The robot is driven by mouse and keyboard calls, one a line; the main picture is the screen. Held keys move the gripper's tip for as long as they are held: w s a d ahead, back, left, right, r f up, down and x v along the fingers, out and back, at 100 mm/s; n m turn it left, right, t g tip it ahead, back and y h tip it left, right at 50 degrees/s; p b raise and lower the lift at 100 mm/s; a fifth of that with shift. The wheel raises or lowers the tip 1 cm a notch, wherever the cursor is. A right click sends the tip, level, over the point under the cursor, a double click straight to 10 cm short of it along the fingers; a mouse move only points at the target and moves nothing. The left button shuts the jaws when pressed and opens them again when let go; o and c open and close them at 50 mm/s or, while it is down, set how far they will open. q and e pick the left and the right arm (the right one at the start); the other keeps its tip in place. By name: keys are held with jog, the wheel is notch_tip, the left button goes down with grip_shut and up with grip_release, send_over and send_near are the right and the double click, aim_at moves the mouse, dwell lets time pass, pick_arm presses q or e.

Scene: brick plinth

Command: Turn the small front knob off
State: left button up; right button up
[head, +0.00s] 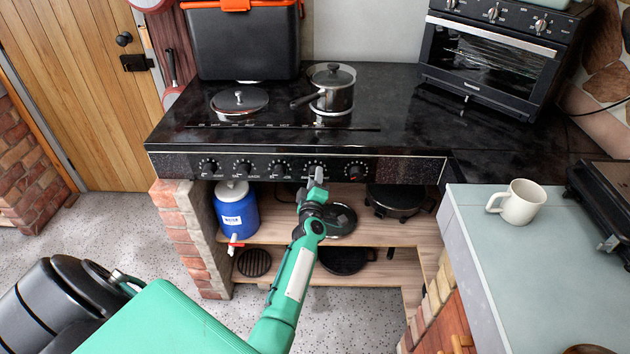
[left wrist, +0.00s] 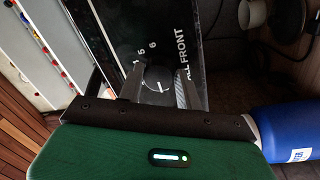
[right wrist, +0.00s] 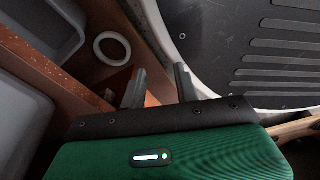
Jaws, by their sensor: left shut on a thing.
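The small front knob (left wrist: 155,80) is a dark round dial with a white pointer mark, on the stove's black front panel. In the left wrist view the digits 5 and 6 and part of a label ending in "ALL FRONT" show beside it. My left gripper (head: 316,174) is at the panel in the head view, hiding most of this knob. In the left wrist view its two fingers (left wrist: 157,88) are on both sides of the knob, shut on it. My right gripper (right wrist: 160,78) shows only in the right wrist view, with its fingers apart and nothing seen between them.
Other knobs, such as the far-right one (head: 354,171), line the panel. A saucepan (head: 333,98) and a lidded pan (head: 239,101) stand on the hob. Below are a blue water jug (head: 236,211) and shelves with pans. A mug (head: 519,203) stands on the right counter.

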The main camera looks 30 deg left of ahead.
jog(key=shift+d, duration=0.3)
pick_arm(q)
jog(key=o, duration=1)
pick_arm(e)
jog(key=shift+w, duration=0.1)
jog(key=shift+w, duration=0.1)
pick_arm(q)
jog(key=shift+s, duration=0.1)
pick_arm(e)
jog(key=shift+w+a, duration=0.1)
pick_arm(q)
jog(key=shift+p+v, duration=1.65)
jog(key=shift+v, duration=5.15)
pick_arm(e)
jog(key=shift+s+r, duration=0.2)
jog(key=shift+s, duration=2.2)
pick_arm(q)
jog(key=shift+d, duration=0.1)
pick_arm(e)
jog(key=shift+w+r, duration=0.1)
jog(key=shift+w, duration=0.05)
